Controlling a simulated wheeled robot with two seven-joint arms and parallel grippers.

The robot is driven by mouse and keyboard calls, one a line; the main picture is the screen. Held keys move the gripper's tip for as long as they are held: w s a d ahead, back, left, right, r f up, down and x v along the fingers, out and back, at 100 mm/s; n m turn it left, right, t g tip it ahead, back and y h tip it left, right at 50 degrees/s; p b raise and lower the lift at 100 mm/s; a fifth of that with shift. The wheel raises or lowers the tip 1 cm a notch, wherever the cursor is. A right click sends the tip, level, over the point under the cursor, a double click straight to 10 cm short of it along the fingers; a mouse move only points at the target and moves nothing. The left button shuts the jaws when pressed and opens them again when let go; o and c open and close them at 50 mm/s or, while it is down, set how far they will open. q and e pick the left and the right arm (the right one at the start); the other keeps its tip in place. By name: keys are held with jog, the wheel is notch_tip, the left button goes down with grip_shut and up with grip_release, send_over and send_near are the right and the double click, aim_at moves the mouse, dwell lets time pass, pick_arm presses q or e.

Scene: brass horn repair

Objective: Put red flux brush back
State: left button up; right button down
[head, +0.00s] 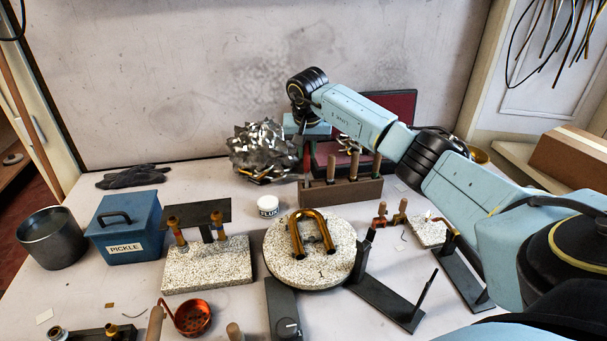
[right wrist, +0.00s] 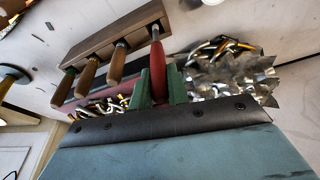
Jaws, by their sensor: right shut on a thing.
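The red flux brush (right wrist: 157,65) has a red handle and a metal shank that points to the wooden rack (right wrist: 95,42). My right gripper (right wrist: 155,90) is shut on the red handle, with a green finger on each side. The brush is at one end of the rack; I cannot tell whether its tip is seated in a hole. Several wooden-handled tools stand in the rack. In the head view, the rack (head: 340,192) is at the back middle, with my right gripper (head: 307,143) over its left end. My left gripper is not in view.
A crumpled metallic heap (head: 262,150) stands just left of my right gripper. A dark red open case (head: 392,110) is behind the rack. A flux jar (head: 268,204) and a round speckled block (head: 310,255) stand in front. The blue pickle box (head: 125,228) is at left.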

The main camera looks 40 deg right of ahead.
aim_at(307, 166)
jog(key=shift+s+f, duration=0.1)
jog(key=shift+f, duration=2.6)
jog(key=c, duration=1.4)
grip_release()
jog(key=shift+f, duration=0.1)
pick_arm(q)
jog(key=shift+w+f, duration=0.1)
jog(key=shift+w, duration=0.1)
pick_arm(e)
jog(key=shift+o, duration=0.2)
jog(key=shift+r, duration=0.25)
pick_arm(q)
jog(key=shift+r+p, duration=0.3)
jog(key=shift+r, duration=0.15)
pick_arm(e)
jog(key=v, duration=1.1)
jog(key=shift+r, duration=0.4)
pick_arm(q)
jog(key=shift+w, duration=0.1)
pick_arm(e)
jog(key=shift+s, duration=0.1)
